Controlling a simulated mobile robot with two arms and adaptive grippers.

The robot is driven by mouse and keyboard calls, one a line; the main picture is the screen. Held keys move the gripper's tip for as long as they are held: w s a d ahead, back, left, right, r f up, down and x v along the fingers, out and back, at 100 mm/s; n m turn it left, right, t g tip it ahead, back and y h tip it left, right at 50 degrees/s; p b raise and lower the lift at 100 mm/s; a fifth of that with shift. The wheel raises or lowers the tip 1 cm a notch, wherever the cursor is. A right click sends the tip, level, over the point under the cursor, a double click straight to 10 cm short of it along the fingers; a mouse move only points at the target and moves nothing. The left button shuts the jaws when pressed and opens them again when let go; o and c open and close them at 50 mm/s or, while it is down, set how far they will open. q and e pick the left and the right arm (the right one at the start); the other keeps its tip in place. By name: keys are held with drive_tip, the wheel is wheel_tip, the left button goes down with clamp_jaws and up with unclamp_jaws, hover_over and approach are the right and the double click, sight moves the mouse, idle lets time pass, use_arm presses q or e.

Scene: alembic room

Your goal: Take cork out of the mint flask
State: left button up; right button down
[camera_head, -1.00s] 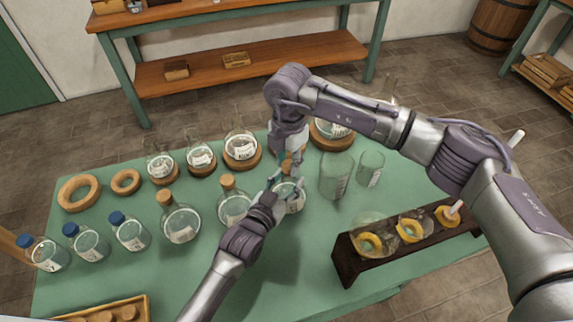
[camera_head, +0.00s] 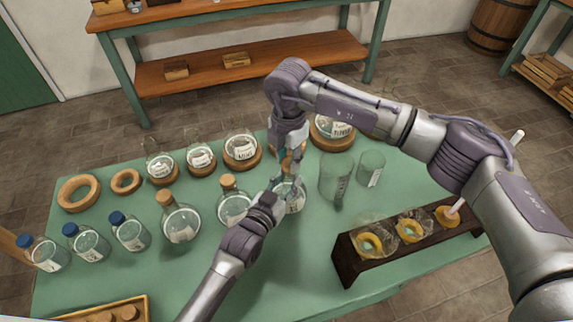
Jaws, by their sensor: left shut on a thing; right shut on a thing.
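A round clear flask with a white label (camera_head: 293,203) stands on the green table near the middle of the head view. I take it to be the mint flask, but its label is too small to read. My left gripper (camera_head: 279,194) is shut on the flask from the left, around its upper part. My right gripper (camera_head: 288,172) points down from above and is shut at the top of the flask's neck, where the cork sits. The cork is hidden between the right fingers, so I cannot tell whether it is still in the neck.
Corked flasks (camera_head: 181,224) and blue-capped bottles (camera_head: 130,231) stand to the left. Flasks on cork rings (camera_head: 242,150) line the back. The front middle of the table (camera_head: 285,270) is clear.

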sight(288, 162)
drive_tip(key=shift+r, duration=1.75)
use_arm(q)
drive_tip(key=o, duration=1.1)
drive_tip(key=shift+s+a, duration=0.3)
drive_tip(key=shift+s, duration=0.2)
use_arm(e)
drive_tip(key=shift+r, duration=0.1)
use_arm(q)
drive_tip(key=shift+r+p+v, duration=0.3)
drive_tip(key=shift+r+v, duration=0.05)
drive_tip(key=shift+v, duration=1.5)
drive_tip(key=shift+r+p+v, duration=0.3)
drive_tip(key=shift+v, duration=1.55)
drive_tip(key=shift+r+p+v, duration=0.3)
drive_tip(key=shift+r+v, duration=0.05)
drive_tip(key=shift+v, duration=1.45)
use_arm(e)
drive_tip(key=shift+r, duration=1.95)
